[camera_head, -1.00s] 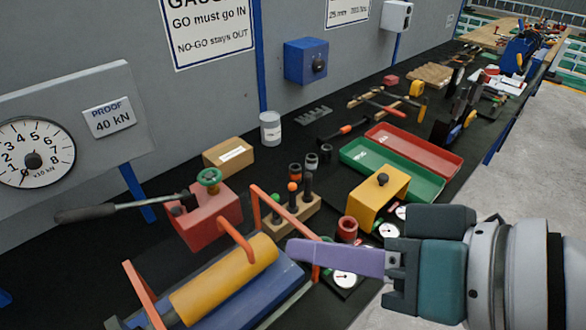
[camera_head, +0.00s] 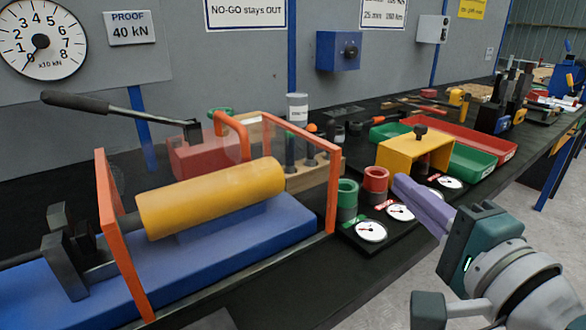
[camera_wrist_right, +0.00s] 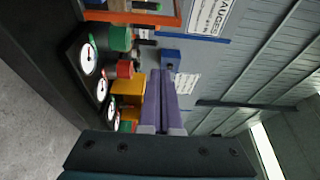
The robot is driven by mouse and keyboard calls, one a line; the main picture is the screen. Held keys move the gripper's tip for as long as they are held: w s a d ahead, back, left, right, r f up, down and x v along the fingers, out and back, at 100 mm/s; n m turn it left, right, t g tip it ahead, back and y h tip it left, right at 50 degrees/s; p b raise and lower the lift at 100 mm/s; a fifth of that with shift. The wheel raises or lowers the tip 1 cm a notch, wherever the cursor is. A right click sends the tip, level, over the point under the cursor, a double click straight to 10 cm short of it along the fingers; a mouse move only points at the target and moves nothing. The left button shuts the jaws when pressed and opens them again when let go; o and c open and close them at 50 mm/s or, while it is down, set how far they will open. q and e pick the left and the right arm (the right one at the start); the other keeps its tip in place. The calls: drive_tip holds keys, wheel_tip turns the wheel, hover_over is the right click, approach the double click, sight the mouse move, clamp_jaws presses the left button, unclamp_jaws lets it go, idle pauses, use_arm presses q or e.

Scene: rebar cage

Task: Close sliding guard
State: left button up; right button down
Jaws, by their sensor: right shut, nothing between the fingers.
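The sliding guard is an orange frame with a clear panel; its left upright (camera_head: 112,235) and right upright (camera_head: 333,175) stand around a yellow cylinder (camera_head: 212,197) on a blue base (camera_head: 265,228). An orange handle (camera_head: 232,130) shows at the guard's back. My right gripper (camera_head: 402,184) has purple fingers shut and empty, to the right of the guard and apart from it, in front of the yellow block. In the right wrist view the shut fingers (camera_wrist_right: 160,85) point toward the bench, and part of the orange frame (camera_wrist_right: 135,17) shows at the top. My left gripper is not in view.
A yellow block (camera_head: 400,153) and green and red trays (camera_head: 470,137) stand behind. A red pump with a long black lever (camera_head: 75,101) stands behind the guard.

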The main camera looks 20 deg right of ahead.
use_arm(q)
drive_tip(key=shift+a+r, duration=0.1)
use_arm(e)
drive_tip(key=w+a, duration=0.4)
drive_tip(key=w, duration=0.2)
drive_tip(key=shift+w, duration=0.4)
